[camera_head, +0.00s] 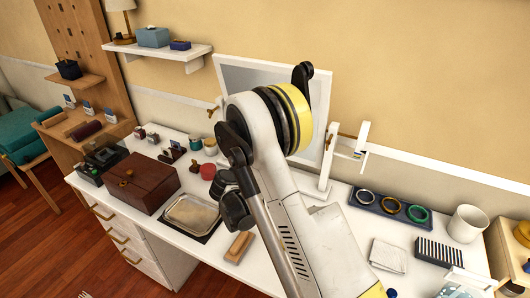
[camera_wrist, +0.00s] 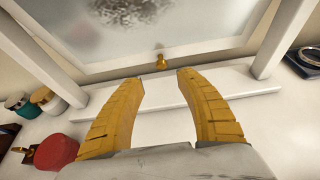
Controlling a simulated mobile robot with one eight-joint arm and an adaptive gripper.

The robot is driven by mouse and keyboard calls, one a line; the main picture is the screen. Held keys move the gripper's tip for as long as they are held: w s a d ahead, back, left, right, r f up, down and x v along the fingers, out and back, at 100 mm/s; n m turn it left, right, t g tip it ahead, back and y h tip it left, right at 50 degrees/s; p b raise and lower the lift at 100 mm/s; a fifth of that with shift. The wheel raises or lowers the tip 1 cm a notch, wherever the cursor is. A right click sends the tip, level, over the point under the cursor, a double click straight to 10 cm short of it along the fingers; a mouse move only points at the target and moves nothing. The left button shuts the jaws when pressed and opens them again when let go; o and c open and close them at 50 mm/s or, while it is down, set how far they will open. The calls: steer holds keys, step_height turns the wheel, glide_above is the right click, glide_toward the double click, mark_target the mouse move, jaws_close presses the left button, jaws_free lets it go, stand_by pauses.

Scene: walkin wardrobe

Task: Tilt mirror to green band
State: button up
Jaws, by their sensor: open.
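The mirror (camera_head: 243,79) has a white frame and greyish glass. It stands on the white dresser against the wall, and my arm hides its middle and lower part in the head view. Its lower frame and blurred glass (camera_wrist: 125,22) fill the top of the wrist view. A small brass knob (camera_wrist: 160,62) sits at the frame's lower edge. My gripper (camera_wrist: 160,77) is open and empty, its yellow fingers spread just short of the knob on either side. A white upright plate (camera_head: 362,138) stands at the mirror's right; I cannot make out a green band on it.
A red jar (camera_wrist: 56,151) is left of my gripper. A blue tray (camera_head: 388,206) with several rings lies right of the mirror, near a white mug (camera_head: 467,223). A brown box (camera_head: 141,182) and a metal tray (camera_head: 191,213) occupy the dresser's left part.

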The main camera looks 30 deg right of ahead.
steer(key=b+x, duration=0.2)
steer(key=x, duration=0.7)
steer(key=shift+s+f+b, duration=0.1)
steer(key=shift+s+b, duration=0.1)
steer(key=shift+b, duration=0.15)
steer(key=shift+w+d, duration=0.25)
steer(key=shift+d, duration=0.05)
steer(key=shift+c, duration=0.5)
jaws_close()
